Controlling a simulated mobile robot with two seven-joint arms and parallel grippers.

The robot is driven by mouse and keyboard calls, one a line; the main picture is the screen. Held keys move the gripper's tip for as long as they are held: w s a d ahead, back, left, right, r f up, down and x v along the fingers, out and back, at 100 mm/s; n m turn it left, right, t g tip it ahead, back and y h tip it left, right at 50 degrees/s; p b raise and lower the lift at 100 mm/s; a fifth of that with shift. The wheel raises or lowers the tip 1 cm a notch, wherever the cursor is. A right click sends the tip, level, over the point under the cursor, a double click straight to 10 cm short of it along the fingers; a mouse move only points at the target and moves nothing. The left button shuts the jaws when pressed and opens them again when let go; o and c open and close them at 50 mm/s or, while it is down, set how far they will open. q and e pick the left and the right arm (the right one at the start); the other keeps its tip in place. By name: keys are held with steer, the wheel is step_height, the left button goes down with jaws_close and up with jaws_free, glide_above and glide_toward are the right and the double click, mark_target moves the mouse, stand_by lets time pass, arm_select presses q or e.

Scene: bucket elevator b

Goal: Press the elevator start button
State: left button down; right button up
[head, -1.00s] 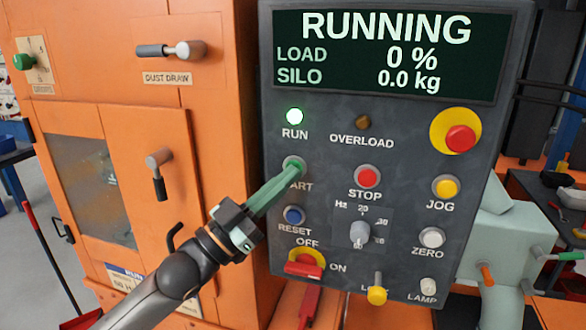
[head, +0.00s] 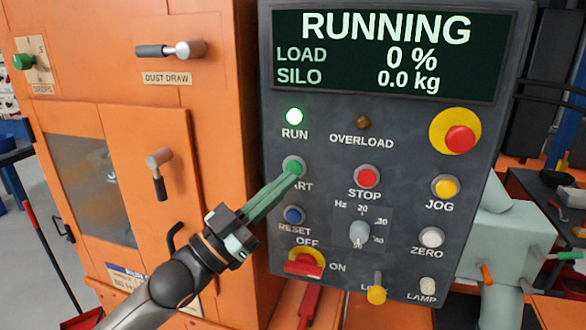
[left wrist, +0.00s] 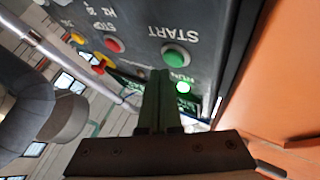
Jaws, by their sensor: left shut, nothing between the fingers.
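The green START button (head: 291,163) sits on the grey control panel (head: 325,150), below the RUN lamp. In the left wrist view the START button (left wrist: 176,56) shows whole, with its label upside down. My left gripper (head: 295,172) is shut and empty. Its fingertips are in front of the button's lower right part and cover some of the START label. In the left wrist view the fingertips (left wrist: 160,74) lie just beside the button, seemingly a little apart from it. The RUN lamp (head: 294,116) glows green. The display (head: 390,55) reads RUNNING, load 0 %, silo 0.0 kg. My right gripper is out of view.
Near the button are the red STOP button (head: 367,177), the blue RESET button (head: 294,215) and a selector knob (head: 359,232). A red emergency button (head: 460,138) is at upper right. The orange cabinet (head: 215,120) stands at left, with protruding handles.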

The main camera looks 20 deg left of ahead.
arm_select(q)
steer(key=s, duration=0.5)
stand_by(0.7)
step_height(320, 180, down, 24)
steer(key=w+a+n+g+y, duration=0.1)
steer(key=a+n+y, duration=0.2)
steer(key=n+y, duration=0.45)
steer(key=s+f+g+y, duration=0.2)
steer(key=s+f+g, duration=0.2)
steer(key=s+f, duration=0.5)
steer(key=s+f+n+g+y, duration=0.1)
steer(key=s+f+g+y, duration=0.2)
steer(key=s+f, duration=0.6)
step_height(320, 180, down, 8)
steer(key=shift+d+r+g, duration=0.25)
steer(key=shift+g, duration=0.15)
steer(key=shift+w, duration=0.1)
